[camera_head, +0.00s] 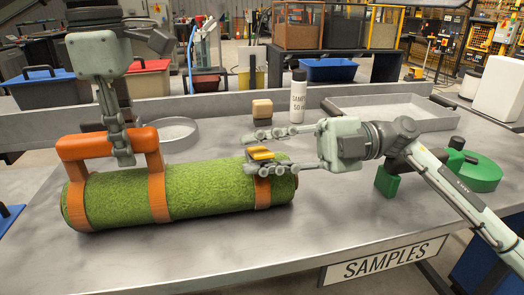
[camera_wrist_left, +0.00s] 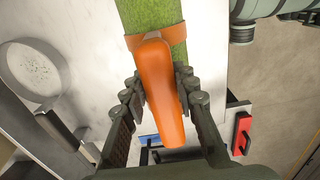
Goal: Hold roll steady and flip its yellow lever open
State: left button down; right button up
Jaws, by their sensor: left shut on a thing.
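The green turf roll (camera_head: 205,188) lies on the grey table, bound by orange straps, with an orange handle (camera_head: 85,146) arching over its left part. My left gripper (camera_head: 123,155) comes down from above and is shut on the handle; in the left wrist view its fingers (camera_wrist_left: 160,88) sit on both sides of the orange handle (camera_wrist_left: 158,78). The yellow lever (camera_head: 260,153) is on the right strap (camera_head: 262,192), near the roll's right end. My right gripper (camera_head: 249,155) comes from the right, its fingers spread apart with the lever between them. Whether a finger touches the lever cannot be told.
A shallow grey tray (camera_head: 390,108) is at the back right. A green round object (camera_head: 470,172) lies right of my right arm. The front table strip is clear.

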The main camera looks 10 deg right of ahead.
aim_at(258, 148)
grip_shut()
pick_arm(q)
jog(key=shift+a, duration=0.1)
pick_arm(e)
jog(key=shift+r, duration=0.1)
jog(key=m, duration=0.2)
jog(key=w+r+m, duration=0.1)
jog(key=r+m, duration=0.1)
jog(key=m, duration=0.1)
jog(key=shift+w+m, duration=0.3)
jog(key=shift+w, duration=0.05)
jog(key=m, duration=0.1)
jog(key=w+m, duration=0.1)
jog(key=m, duration=0.1)
jog(key=shift+w+r, duration=0.25)
jog(key=shift+r, duration=0.15)
jog(key=shift+w+r+m, duration=0.1)
jog(key=shift+w+m, duration=0.25)
jog(key=shift+m, duration=0.55)
jog(key=shift+w+m, duration=0.35)
jog(key=shift+m, duration=0.55)
jog(key=shift+o, duration=1)
grip_release()
